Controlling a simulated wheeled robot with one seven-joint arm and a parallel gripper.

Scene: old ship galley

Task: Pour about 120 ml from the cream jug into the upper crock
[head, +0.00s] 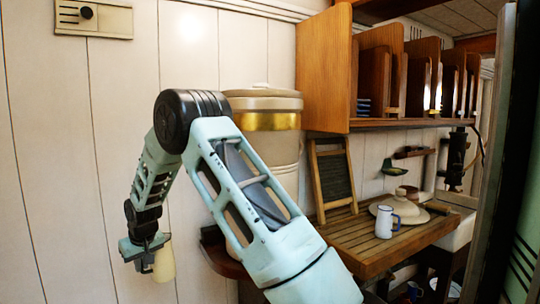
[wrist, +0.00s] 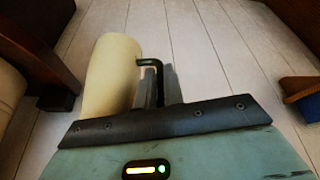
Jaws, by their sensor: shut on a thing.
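The cream jug (head: 164,264) is a small plain cream vessel with a black handle. My gripper (head: 148,246) is shut on it, at the far left of the head view, in front of the panelled wall. In the wrist view the jug (wrist: 110,78) stands left of my gripper (wrist: 157,88), whose grey fingers are at the black handle. The jug looks roughly upright; its contents are hidden. A tall beige crock (head: 276,103) with a brass band and a lid stands right of the jug, apart from it. My arm hides much of its body.
A slatted wooden board (head: 350,246) holds a white mug (head: 384,222) and a beige lid-like object (head: 409,211). A small framed slate (head: 333,175) leans behind. A wooden shelf unit (head: 400,124) juts out at upper right.

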